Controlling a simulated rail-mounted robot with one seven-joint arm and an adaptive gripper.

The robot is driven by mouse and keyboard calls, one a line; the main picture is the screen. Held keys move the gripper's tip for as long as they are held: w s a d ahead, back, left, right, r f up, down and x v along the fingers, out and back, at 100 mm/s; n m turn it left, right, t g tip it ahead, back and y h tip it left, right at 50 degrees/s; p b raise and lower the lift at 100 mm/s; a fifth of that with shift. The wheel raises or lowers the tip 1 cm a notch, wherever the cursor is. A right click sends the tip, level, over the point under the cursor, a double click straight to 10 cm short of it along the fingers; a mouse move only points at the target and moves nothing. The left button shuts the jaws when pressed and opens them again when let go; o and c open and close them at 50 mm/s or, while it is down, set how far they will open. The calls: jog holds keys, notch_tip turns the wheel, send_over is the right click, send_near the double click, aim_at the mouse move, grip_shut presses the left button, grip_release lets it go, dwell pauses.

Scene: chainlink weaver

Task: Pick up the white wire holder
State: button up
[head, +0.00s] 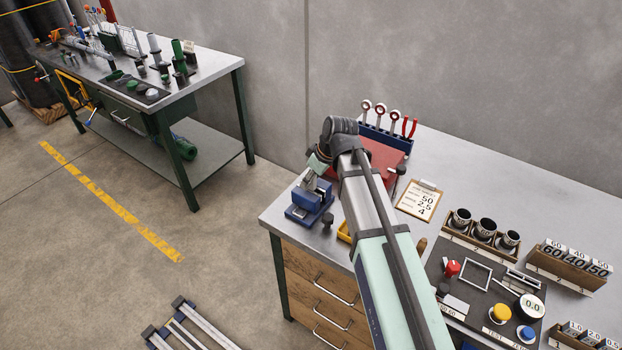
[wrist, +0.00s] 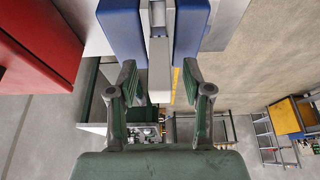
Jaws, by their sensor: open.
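I cannot tell for certain which object is the white wire holder. A pale grey-white upright piece (wrist: 158,65) stands between two blue blocks in the wrist view. The blocks seem to belong to the blue vise (head: 304,215) at the left end of the near bench. My gripper (head: 319,163) is just above the vise in the head view, and its tip is partly hidden by my arm. In the wrist view my gripper (wrist: 159,78) is open, with one finger on each side of the pale piece. Contact cannot be made out.
A red box (head: 382,160) stands close to the right of my gripper, with a tool rack (head: 386,138) behind it. A clipboard (head: 420,200), cups (head: 485,228) and a dark panel with a white square frame (head: 477,276) lie farther right. Open floor (head: 215,255) lies left of the bench.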

jog(key=shift+f, duration=0.2)
grip_shut()
jog(key=shift+r, duration=0.1)
